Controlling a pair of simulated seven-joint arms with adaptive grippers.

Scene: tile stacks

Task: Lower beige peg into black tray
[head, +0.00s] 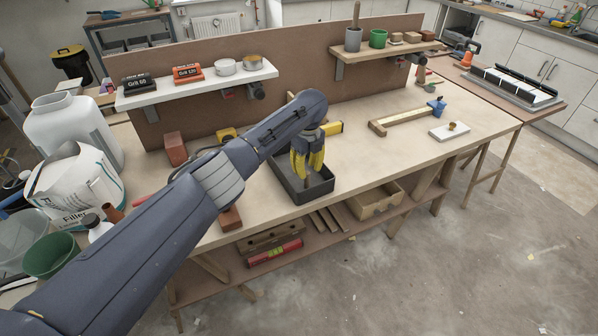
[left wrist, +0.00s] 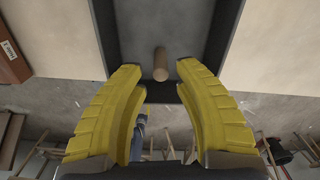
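The black tray (head: 316,191) stands on the workbench near its front edge. My left gripper (head: 308,170) points down into or just above it, with its yellow fingers apart. In the left wrist view, the beige peg (left wrist: 161,64) shows between and beyond the fingertips of my left gripper (left wrist: 161,75), with a gap on each side. The peg lies within the dark tray walls (left wrist: 222,40) in that view. I cannot tell whether it touches the tray floor. The fingers hide most of the peg in the head view. My right gripper is not in view.
A brick-red block (head: 175,148) stands to the left. Shelves with cups and boxes (head: 187,72) line the back panel.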

